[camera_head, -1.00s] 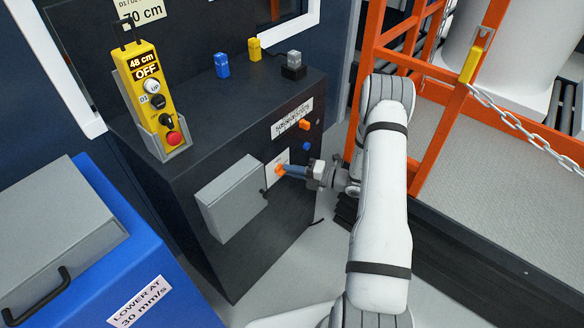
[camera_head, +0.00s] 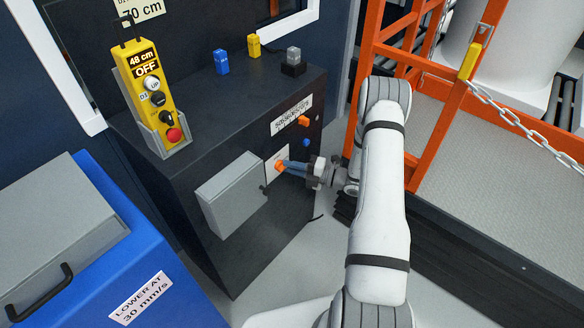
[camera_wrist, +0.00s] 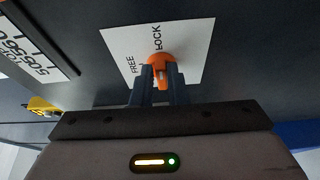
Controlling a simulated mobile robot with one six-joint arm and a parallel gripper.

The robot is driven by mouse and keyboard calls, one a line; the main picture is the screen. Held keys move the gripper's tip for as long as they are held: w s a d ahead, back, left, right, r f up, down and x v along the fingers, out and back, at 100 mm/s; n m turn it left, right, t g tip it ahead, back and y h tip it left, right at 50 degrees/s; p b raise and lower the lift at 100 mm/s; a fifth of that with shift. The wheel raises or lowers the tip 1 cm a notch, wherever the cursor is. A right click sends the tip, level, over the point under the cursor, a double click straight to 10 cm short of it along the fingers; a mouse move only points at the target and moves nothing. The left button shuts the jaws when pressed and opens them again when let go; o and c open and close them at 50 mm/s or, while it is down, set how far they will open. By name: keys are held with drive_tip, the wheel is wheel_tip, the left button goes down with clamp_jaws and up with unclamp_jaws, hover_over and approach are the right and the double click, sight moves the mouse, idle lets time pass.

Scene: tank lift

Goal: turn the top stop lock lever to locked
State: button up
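The lock lever is a small orange lever (camera_head: 280,167) on a white plate on the side of the dark cabinet. In the wrist view the lever (camera_wrist: 160,66) sits in front of the plate (camera_wrist: 195,42), which reads FREE on the left and LOCK towards the top right. My gripper (camera_head: 287,166) is at the lever. In the wrist view its two dark blue fingers (camera_wrist: 161,80) stand on either side of the lever's handle and appear closed on it. The fingers hide part of the handle.
A grey box (camera_head: 232,192) sticks out of the cabinet, left of the lever. Another orange knob (camera_head: 303,121) and a blue button (camera_head: 306,143) are above right. A yellow pendant (camera_head: 158,100) hangs at the left. An orange frame (camera_head: 440,120) stands right of my arm.

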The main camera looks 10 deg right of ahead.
drive_tip(key=o, duration=0.3)
drive_tip(key=shift+f, duration=0.1)
drive_tip(key=v, duration=0.7)
drive_tip(key=shift+s+d, duration=0.15)
drive_tip(key=shift+d, duration=0.2)
